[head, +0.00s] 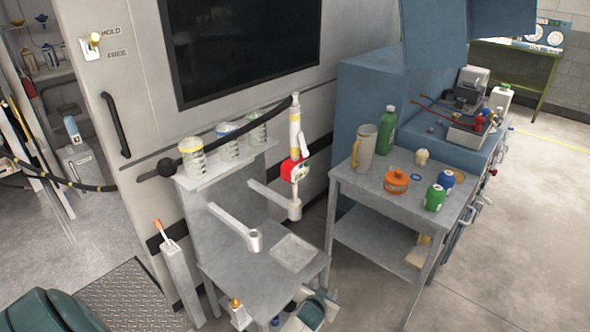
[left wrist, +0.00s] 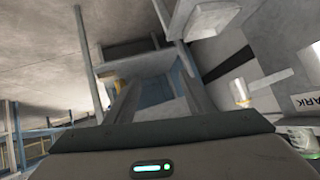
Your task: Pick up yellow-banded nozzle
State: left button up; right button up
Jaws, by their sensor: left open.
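The yellow-banded nozzle (head: 295,125) stands upright in the head view. It is white with yellow bands and a red part low on it. Its lower end sits at the cup of a grey bracket arm (head: 270,196). My left gripper (head: 308,312) is open at the bottom edge, low in front of the grey bench and apart from that nozzle; its outline is partly cut off.
A second bracket arm (head: 235,228) with an empty cup juts over the bench (head: 235,275). Banded jars (head: 190,157) stand on the ledge behind. A dark hose (head: 225,133) crosses the wall. The side table (head: 375,190) at right carries bottles, a jug and an orange pot.

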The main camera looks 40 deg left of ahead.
pick_arm(q)
jog(key=w+a+r+n+t+y+p, duration=0.15)
jog(key=w+r, duration=0.25)
jog(key=r, duration=0.5)
jog(key=w+a+r+t+y+b, duration=0.1)
jog(key=w+a+r, duration=0.25)
jog(key=r, duration=0.55)
jog(key=a+r+n+y+p, duration=0.1)
jog(key=a+r+n+y, duration=0.2)
jog(key=r, duration=1.2)
jog(key=a+r+n+y+p, duration=0.1)
jog(key=a+r+n+y, duration=0.2)
jog(key=r, duration=1.2)
jog(key=a+t, duration=0.1)
jog(key=a, duration=0.2)
jog(key=shift+s+a+r, duration=0.25)
jog(key=shift+s+a, duration=0.1)
jog(key=shift+a, duration=0.05)
jog(key=shift+h, duration=0.25)
jog(key=shift+r, duration=0.1)
